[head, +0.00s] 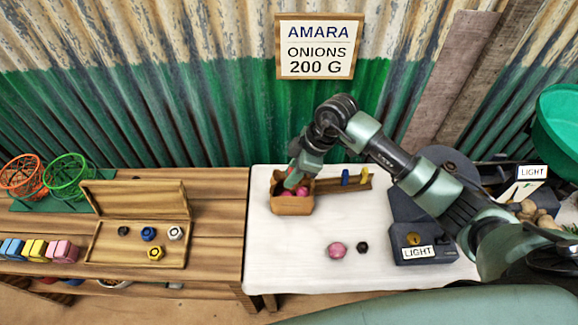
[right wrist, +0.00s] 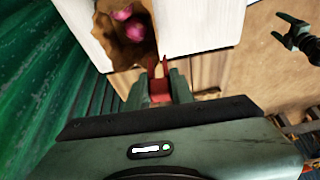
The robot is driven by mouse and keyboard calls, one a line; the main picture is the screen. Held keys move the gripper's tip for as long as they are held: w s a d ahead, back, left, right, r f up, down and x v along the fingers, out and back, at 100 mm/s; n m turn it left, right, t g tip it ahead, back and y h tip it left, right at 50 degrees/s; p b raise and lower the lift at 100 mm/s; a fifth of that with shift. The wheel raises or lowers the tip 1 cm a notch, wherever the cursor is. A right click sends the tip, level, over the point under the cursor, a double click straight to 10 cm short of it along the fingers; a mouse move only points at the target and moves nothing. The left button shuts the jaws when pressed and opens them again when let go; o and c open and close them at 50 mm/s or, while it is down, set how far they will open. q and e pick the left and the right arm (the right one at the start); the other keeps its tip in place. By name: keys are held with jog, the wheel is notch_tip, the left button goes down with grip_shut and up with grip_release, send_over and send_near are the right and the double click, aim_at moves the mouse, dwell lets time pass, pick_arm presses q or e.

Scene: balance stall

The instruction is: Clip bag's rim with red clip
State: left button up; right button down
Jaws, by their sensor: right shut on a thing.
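The brown paper bag (head: 292,206) stands open on the white-topped table with pink onions inside. It also shows at the top of the right wrist view (right wrist: 128,54). My right gripper (head: 293,180) is at the bag's mouth. In the right wrist view it is shut on the red clip (right wrist: 160,90), whose two prongs point at the bag's near rim. I cannot tell whether the rim lies between the prongs. My left gripper (right wrist: 286,30) shows at the right wrist view's upper right, over the floor, its fingers apart; it is out of the head view.
A wooden rack (head: 335,186) with a blue clip (head: 345,177) and a yellow clip (head: 364,176) stands right of the bag. A pink onion (head: 337,250) and a black weight (head: 363,247) lie in front. A dark scale (head: 425,251) stands at right. Left is an open weight box (head: 103,228).

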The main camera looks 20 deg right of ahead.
jog(key=shift+f, duration=0.4)
jog(key=shift+w+d+f+b, duration=0.1)
jog(key=shift+f+b, duration=0.1)
jog(key=shift+b, duration=0.25)
jog(key=shift+f+b, duration=1.15)
jog(key=shift+b, duration=0.05)
jog(key=shift+f+b, duration=0.55)
pick_arm(q)
notch_tip(320, 180, down, 7)
jog(key=b, duration=0.2)
jog(key=shift+w, duration=0.2)
pick_arm(e)
jog(key=shift+f, duration=2.3)
pick_arm(q)
jog(key=shift+r, duration=0.1)
pick_arm(e)
jog(key=c, duration=1.1)
grip_release()
jog(key=shift+c, duration=0.2)
